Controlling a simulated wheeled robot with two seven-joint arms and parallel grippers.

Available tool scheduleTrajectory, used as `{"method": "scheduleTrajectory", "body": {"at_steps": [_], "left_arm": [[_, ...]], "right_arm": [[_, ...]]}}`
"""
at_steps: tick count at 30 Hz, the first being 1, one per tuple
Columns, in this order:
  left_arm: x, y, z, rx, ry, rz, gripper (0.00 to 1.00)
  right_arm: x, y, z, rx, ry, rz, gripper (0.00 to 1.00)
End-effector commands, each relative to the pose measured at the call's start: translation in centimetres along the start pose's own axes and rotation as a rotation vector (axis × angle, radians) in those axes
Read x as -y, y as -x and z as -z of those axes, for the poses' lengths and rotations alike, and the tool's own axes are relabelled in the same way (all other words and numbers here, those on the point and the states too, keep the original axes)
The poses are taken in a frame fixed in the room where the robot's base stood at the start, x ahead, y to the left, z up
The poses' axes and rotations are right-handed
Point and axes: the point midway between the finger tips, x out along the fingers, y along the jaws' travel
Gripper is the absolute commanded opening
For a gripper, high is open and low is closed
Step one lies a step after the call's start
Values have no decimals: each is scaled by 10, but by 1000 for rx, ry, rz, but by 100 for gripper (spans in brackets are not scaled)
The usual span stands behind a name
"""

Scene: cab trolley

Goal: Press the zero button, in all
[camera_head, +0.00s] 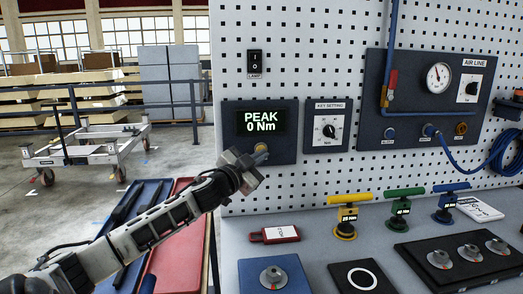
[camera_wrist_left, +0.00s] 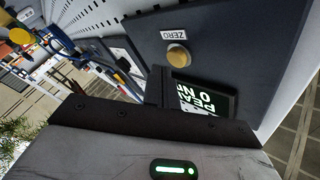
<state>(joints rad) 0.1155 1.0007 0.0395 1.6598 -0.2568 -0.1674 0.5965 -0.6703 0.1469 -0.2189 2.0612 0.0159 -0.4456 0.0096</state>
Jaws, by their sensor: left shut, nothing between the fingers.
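The display unit (camera_head: 284,152) on the pegboard has a dark panel and a screen (camera_head: 262,122) reading "PEAK 0 Nm". Its brass-coloured zero button (camera_wrist_left: 178,57) sits under a "ZERO" label (camera_wrist_left: 173,35) in the left wrist view. In the head view the button (camera_head: 261,148) is partly hidden behind my left gripper (camera_head: 246,168). My left gripper is shut and empty, just in front of the panel's lower part. In the wrist view the button looks clear of my gripper; contact cannot be told from the head view. My right gripper is not in view.
An air-line panel (camera_head: 431,99) is further right. Yellow (camera_head: 347,212), green (camera_head: 402,203) and blue (camera_head: 448,200) T-handled tools stand on the bench (camera_head: 240,232).

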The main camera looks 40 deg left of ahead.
Motion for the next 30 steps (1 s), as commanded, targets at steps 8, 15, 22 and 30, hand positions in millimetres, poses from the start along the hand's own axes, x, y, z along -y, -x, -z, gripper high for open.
{"method": "scheduleTrajectory", "body": {"at_steps": [8,15,22,30], "left_arm": [[-1,1,0,0,0,0,0],[-9,12,9,0,3,-3,0],[-20,28,21,-1,3,-2,0],[-26,36,26,0,0,1,0]], "right_arm": [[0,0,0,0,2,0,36],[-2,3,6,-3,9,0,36],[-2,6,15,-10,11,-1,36],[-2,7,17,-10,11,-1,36]]}}
